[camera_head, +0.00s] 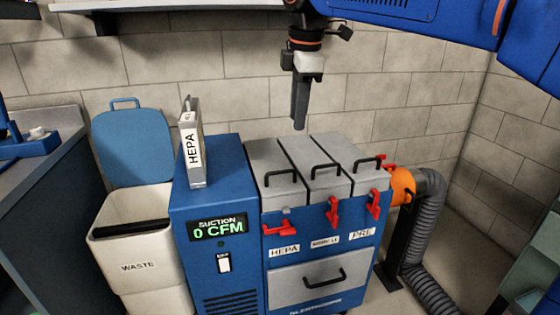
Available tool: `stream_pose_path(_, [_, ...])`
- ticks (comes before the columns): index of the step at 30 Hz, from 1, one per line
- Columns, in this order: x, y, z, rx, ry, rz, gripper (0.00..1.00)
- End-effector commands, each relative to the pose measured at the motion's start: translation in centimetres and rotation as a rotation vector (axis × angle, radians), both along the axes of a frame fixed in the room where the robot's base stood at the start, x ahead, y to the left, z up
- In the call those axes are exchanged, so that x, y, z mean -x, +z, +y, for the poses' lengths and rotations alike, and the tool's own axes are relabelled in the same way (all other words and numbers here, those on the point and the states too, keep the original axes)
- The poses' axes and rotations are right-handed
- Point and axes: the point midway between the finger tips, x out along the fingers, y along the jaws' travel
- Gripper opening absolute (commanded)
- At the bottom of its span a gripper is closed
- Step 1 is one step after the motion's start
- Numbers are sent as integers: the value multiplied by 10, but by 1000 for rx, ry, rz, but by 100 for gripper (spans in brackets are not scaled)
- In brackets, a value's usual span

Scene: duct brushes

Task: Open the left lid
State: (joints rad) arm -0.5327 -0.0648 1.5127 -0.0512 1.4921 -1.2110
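The left lid (268,157) is a grey panel with a black handle (280,177), lying flat on top of a blue machine (222,170). It is shut. The red latch (279,229) below its front edge lies sideways, above a HEPA label (284,250). My gripper (299,126) points down above the back of the lids and appears clear of them. Its fingers are seen edge-on, so their gap does not show. Nothing is visible held in it.
The middle lid (310,160) and right lid (340,152) are shut, with red latches hanging down. A HEPA filter (190,155) stands on the machine, left of the lids. A white waste bin (140,245) has its blue lid raised. An orange fitting and grey hose (422,230) are on the right.

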Motion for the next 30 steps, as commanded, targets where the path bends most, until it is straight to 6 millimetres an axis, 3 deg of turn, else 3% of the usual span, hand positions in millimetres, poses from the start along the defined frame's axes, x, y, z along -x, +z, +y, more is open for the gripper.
stream_pose_path(4, [-8, 7, 22, 21, 89, 4, 28])
stream_pose_path(11, [-11, -3, 27, 26, 113, 6, 28])
stream_pose_path(30, [-31, -111, 32, 27, 110, 8, 28])
